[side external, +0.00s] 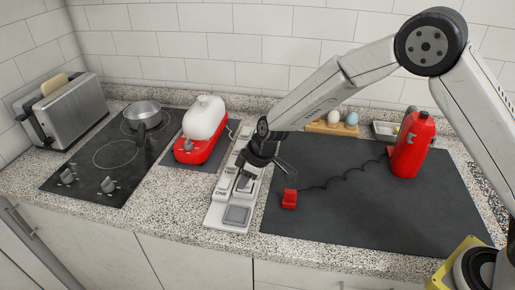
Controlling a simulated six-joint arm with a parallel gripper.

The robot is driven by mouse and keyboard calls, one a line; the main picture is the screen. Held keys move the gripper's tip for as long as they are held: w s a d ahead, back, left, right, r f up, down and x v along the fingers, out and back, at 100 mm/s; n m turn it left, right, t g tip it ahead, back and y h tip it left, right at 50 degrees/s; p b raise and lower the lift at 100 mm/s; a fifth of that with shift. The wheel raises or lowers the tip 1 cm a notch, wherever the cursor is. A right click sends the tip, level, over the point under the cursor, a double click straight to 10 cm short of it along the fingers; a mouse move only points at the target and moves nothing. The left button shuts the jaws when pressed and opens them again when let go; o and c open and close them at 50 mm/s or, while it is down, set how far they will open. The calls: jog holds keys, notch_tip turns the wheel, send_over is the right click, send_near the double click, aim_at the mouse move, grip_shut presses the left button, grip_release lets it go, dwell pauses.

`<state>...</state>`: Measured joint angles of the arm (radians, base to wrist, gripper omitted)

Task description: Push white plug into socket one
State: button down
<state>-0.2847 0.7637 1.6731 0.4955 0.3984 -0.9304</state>
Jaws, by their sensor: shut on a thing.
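My gripper (243,182) points down over a white socket strip (213,214) in the middle of the counter. It is shut on the white plug, which is hard to make out against the pale strip and largely hidden by the jaws. I cannot tell whether the plug touches a socket or is above it. The strip runs from front to back, with small dark labels along its left side and a grey square (237,215) at its near end. The labels are too small to read surely, so socket one cannot be told apart.
A red plug (289,199) lies on the dark mat (350,215), corded to a red appliance (412,145). A red and white appliance (203,118) stands left of the strip. A pan (142,113) sits on the cooktop (105,160), beside a toaster (70,108). An egg holder (332,127) is behind.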

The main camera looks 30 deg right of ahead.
jog(key=shift+c, duration=2.4)
grip_release()
jog(key=shift+f, duration=0.1)
jog(key=v, duration=0.8)
jog(key=s+d+m+h, duration=0.1)
jog(key=s+d+m, duration=0.3)
jog(key=s+d, duration=0.4)
jog(key=s+d+m+h, duration=0.2)
jog(key=s+d+m, duration=0.3)
jog(key=s, duration=0.8)
jog(key=d, duration=0.3)
jog(key=shift+g, duration=0.3)
